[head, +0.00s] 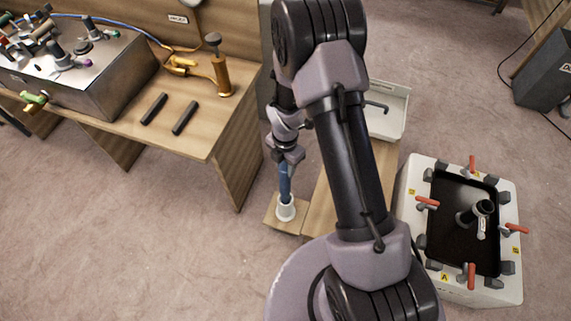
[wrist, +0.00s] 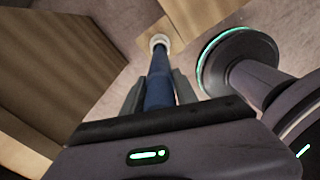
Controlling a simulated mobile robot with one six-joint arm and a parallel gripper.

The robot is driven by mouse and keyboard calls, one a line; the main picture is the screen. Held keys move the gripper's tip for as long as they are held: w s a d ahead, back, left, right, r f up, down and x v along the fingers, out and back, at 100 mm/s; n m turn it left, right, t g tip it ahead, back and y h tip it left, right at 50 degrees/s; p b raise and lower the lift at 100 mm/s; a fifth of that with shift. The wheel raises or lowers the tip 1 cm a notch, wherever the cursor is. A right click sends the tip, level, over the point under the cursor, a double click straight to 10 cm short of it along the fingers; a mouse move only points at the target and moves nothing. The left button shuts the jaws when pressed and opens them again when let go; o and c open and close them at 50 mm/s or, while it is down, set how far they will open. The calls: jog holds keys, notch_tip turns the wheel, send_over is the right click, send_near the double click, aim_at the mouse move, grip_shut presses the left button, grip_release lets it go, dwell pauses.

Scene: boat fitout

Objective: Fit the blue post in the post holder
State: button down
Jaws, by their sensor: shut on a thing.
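My gripper (head: 285,158) is shut on the blue post (head: 285,185) and holds it close to upright, pointing down. The white post holder (head: 286,212) is a round cup on a small wooden board near the floor. In the head view the post's lower end meets the holder's mouth. In the wrist view the blue post (wrist: 159,82) runs from between my fingers (wrist: 158,95) to the white holder (wrist: 159,39), with its far end at the ring. How deep the post sits in the holder is hidden.
A wooden bench (head: 215,125) at the left carries a metal box (head: 85,75), two black bars and a brass-coloured post. A white tray (head: 393,122) is behind my arm. A white case (head: 505,200) with red-handled clamps stands at the right. Carpet is clear in front of the bench.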

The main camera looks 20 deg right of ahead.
jog(key=shift+f+b, duration=1.1)
jog(key=shift+f, duration=1.7)
jog(key=c, duration=0.9)
grip_release()
notch_tip(320, 180, up, 18)
jog(key=p, duration=0.8)
jog(key=shift+f, duration=0.25)
